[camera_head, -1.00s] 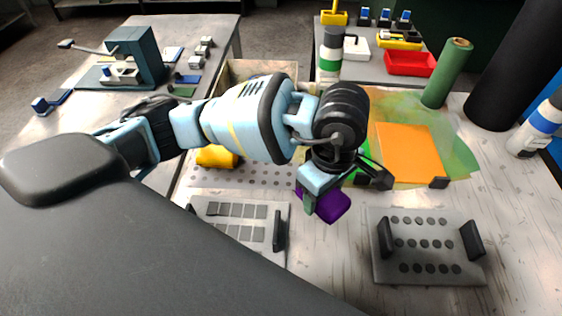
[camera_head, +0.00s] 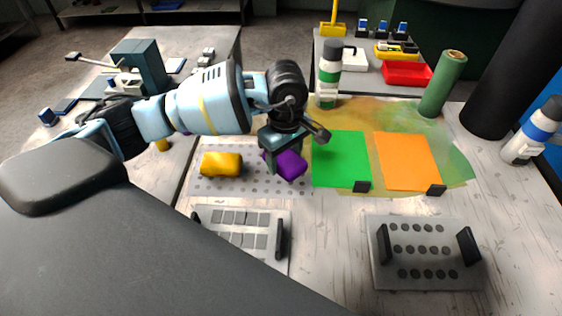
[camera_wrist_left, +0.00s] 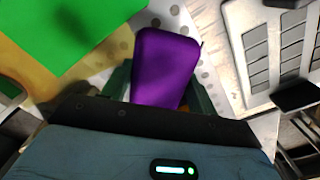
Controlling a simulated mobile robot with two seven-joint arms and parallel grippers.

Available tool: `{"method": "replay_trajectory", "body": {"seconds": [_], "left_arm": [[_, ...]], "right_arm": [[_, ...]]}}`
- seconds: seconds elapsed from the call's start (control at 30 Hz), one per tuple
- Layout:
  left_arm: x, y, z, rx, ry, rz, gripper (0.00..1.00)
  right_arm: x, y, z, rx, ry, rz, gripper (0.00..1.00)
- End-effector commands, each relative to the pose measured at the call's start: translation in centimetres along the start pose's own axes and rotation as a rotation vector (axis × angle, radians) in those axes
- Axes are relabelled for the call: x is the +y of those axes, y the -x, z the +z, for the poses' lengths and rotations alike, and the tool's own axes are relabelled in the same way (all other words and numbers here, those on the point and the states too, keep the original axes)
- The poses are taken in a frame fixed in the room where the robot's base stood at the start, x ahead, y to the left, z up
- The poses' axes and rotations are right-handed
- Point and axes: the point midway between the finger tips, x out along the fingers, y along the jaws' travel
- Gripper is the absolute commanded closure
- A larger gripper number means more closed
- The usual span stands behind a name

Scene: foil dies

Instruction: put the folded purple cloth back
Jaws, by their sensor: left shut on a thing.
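The folded purple cloth (camera_head: 291,166) is held in my left gripper (camera_head: 284,158), just over the right part of the dotted pale mat (camera_head: 260,184). In the left wrist view the cloth (camera_wrist_left: 165,66) sits between the two fingers, and dots of the mat show around it. I cannot tell whether the cloth touches the mat. A folded yellow cloth (camera_head: 221,164) lies on the same mat to the left. My right gripper is not in view.
A green sheet (camera_head: 341,160) and an orange sheet (camera_head: 407,161) lie to the right, each with a dark block at a corner. Two metal plates with upright black handles, left (camera_head: 240,216) and right (camera_head: 425,233), stand in front. A bottle (camera_head: 328,75) and green roll (camera_head: 443,84) stand behind.

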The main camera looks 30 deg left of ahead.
Motion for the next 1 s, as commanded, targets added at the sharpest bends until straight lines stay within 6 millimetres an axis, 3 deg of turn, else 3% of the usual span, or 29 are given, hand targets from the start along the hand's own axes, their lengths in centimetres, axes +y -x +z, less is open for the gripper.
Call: {"method": "replay_trajectory", "body": {"seconds": [0.17, 0.3, 0.53, 0.97, 1.0], "left_arm": [[0.0, 0.0, -0.2, 0.000, 0.001, 0.000, 0.63], [0.2, -0.1, -1.5, 0.002, 0.004, -0.001, 0.63], [0.2, -3.3, -1.4, 0.000, 0.001, -0.001, 0.63], [0.2, -4.1, -1.4, 0.000, 0.000, -0.001, 0.63], [0.2, -4.0, -1.4, 0.000, 0.000, -0.001, 0.38]], "right_arm": [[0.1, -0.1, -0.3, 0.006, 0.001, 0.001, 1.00], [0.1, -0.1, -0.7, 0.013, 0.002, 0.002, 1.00], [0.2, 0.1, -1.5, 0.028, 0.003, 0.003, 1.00], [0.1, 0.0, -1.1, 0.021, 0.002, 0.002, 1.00], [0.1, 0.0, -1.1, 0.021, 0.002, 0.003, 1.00]]}}
